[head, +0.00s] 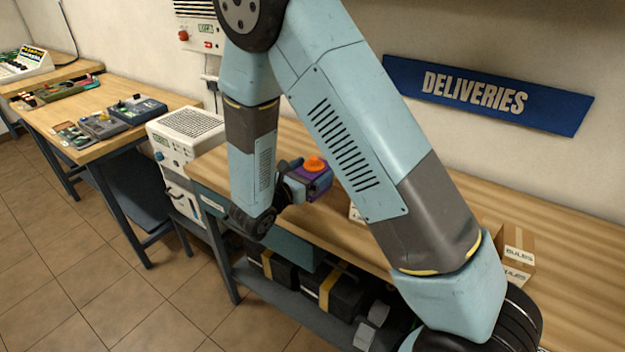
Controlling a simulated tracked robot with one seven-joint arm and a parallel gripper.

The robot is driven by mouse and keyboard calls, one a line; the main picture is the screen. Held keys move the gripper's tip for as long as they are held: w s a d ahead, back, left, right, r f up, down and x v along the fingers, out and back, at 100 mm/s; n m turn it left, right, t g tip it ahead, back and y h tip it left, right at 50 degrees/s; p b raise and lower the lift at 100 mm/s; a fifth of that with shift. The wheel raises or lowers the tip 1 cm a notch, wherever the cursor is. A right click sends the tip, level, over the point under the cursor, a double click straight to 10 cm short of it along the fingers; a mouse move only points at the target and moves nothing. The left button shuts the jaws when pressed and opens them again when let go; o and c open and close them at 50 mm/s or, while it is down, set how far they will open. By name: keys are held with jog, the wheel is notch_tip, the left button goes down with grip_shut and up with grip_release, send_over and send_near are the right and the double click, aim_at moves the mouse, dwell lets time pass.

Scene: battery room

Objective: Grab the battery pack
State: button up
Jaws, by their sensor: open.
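My gripper (296,186) is at the end of the arm, low over the wooden bench under the DELIVERIES sign. It points right toward a purple box with an orange round top (316,176). The box is right at the gripper's tip; I cannot tell whether they touch. The jaws are open, though the fingers are small and partly hidden. I cannot tell for sure whether this purple box is the battery pack. The arm hides part of the bench beside it.
The bench (560,285) has boxes labelled BULBS (518,258) at right. Black cases with yellow straps (328,290) lie on its lower shelf. A white instrument unit (186,140) stands left of it. Another table (105,150) holds several meters. Tiled floor is free at lower left.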

jog(key=shift+w+d, duration=0.45)
jog(key=shift+w, duration=0.05)
jog(key=shift+c, duration=0.2)
jog(key=c, duration=1.6)
